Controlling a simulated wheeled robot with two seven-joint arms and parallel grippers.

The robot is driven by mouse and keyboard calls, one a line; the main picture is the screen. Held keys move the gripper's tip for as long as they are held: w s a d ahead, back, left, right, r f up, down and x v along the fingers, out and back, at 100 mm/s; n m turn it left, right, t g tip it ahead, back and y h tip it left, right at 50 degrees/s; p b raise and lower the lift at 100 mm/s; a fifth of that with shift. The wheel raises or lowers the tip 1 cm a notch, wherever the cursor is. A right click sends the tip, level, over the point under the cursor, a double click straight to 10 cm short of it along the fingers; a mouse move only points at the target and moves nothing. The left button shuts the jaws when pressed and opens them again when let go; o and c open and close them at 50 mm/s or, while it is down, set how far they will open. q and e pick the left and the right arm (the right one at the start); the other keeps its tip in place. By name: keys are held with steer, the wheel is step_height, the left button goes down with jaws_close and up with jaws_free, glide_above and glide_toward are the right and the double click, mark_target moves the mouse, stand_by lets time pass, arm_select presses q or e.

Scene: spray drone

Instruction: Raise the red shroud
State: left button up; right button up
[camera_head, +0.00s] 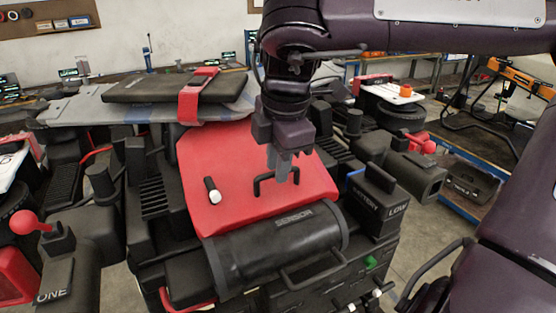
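The red shroud (232,165) is a sloping panel in the middle of the drone and appears lowered over its body. A black handle (262,184) stands on its lower right part, and a small black cylindrical knob (212,190) with a pale tip sits on its left. My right gripper (284,172) points down at the black handle. Its grey fingertips overlap the handle's right part. I cannot tell whether they are closed on it. My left gripper does not show.
A black cylinder marked SENSOR (300,232) lies just in front of the shroud. A battery block (377,203) stands at its right. A grey wing-like panel with a black slab (150,88) is behind. A red ball-topped lever (24,222) is at the left.

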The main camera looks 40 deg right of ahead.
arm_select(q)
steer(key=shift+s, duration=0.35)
arm_select(e)
steer(key=shift+w, duration=0.1)
jaws_close()
